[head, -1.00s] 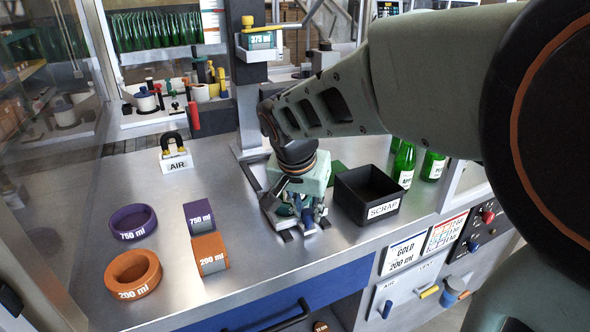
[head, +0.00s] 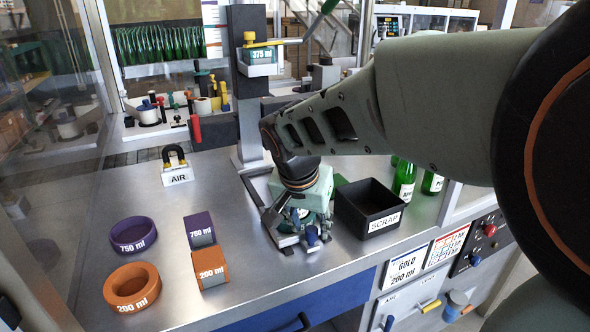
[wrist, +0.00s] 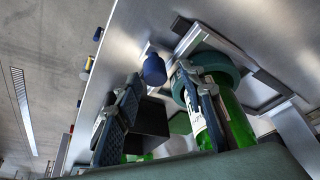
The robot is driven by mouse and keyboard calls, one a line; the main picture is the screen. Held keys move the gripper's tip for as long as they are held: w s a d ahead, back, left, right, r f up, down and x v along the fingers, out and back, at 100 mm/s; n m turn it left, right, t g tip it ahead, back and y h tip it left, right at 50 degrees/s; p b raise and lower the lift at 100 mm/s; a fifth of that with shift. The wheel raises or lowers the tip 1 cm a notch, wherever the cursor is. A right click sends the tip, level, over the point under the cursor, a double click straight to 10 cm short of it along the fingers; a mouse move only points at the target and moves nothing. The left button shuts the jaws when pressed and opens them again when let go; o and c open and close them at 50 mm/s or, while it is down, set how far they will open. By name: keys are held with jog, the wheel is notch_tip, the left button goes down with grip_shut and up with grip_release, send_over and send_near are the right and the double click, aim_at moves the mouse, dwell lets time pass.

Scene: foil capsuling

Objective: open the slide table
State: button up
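The slide table is a metal plate with rails (head: 284,242) at the foot of the machine column in the head view. In the wrist view its teal ring nest (wrist: 217,66) surrounds the end of a green bottle (wrist: 236,120) with a white label. A dark blue knob (wrist: 154,70) stands at the slide's front side. My gripper (wrist: 160,80) is open, pointing down at the slide table, with the knob showing between its fingertips. I cannot tell whether the fingers touch the knob. In the head view my gripper (head: 303,232) and wrist hide most of the slide and bottle.
The black SCRAP bin (head: 370,205) stands close right of my gripper, with green bottles (head: 404,180) behind it. The purple (head: 200,228) and orange (head: 210,264) blocks and rings lie to the left. The AIR padlock stand (head: 177,172) is farther back. Bench between is clear.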

jog(key=v, duration=0.8)
jog(key=shift+r, duration=0.15)
